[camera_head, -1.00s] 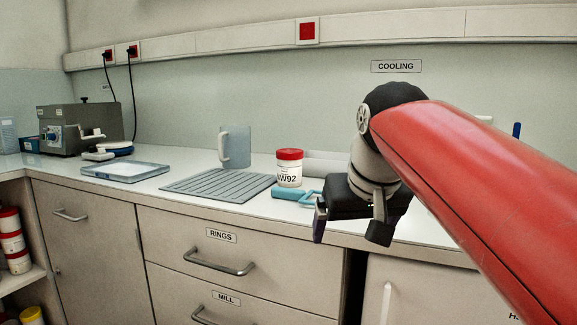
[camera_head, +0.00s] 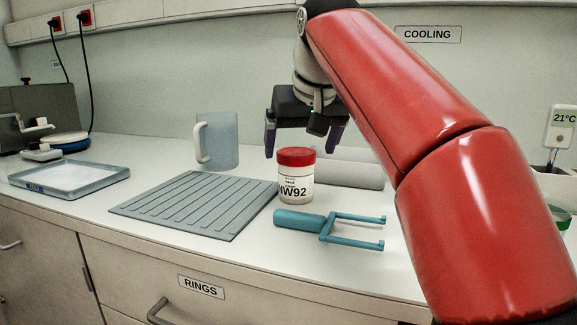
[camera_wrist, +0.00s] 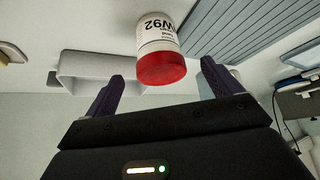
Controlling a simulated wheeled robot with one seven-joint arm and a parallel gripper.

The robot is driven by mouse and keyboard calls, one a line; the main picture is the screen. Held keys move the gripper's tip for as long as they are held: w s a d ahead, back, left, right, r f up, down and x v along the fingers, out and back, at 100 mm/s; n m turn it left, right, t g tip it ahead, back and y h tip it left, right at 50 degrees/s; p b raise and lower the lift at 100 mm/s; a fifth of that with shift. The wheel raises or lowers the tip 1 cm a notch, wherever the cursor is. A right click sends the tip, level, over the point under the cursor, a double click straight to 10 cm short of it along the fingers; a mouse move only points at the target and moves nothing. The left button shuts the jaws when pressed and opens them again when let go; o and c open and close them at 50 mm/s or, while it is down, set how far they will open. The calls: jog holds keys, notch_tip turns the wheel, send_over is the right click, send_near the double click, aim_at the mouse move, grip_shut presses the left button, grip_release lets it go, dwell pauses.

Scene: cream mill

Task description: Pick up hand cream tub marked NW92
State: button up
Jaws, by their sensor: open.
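The hand cream tub marked NW92 (camera_head: 296,182) stands upright on the white counter, white with a red lid. It also shows in the wrist view (camera_wrist: 158,42), upside down in the picture, ahead of and between the two fingers. My gripper (camera_head: 304,150) is open and empty, its dark purple fingers pointing down. In the head view the fingers appear just above the lid, to either side of it. In the wrist view the tub lies beyond the fingertips (camera_wrist: 168,70), and nothing touches it.
A teal two-pronged tool (camera_head: 325,223) lies in front of the tub. A ribbed grey mat (camera_head: 195,205) is to its left, with a jug (camera_head: 222,142) behind. A pale grey rounded piece (camera_head: 348,172) lies behind right. A shallow tray (camera_head: 68,178) is further left.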

aim_at(296, 170)
jog(key=b+x, duration=0.2)
jog(key=x, duration=0.5)
jog(key=shift+w+f, duration=0.15)
jog(key=shift+f, duration=0.15)
jog(key=c, duration=1.2)
jog(key=shift+o, duration=0.2)
jog(key=shift+r, duration=0.1)
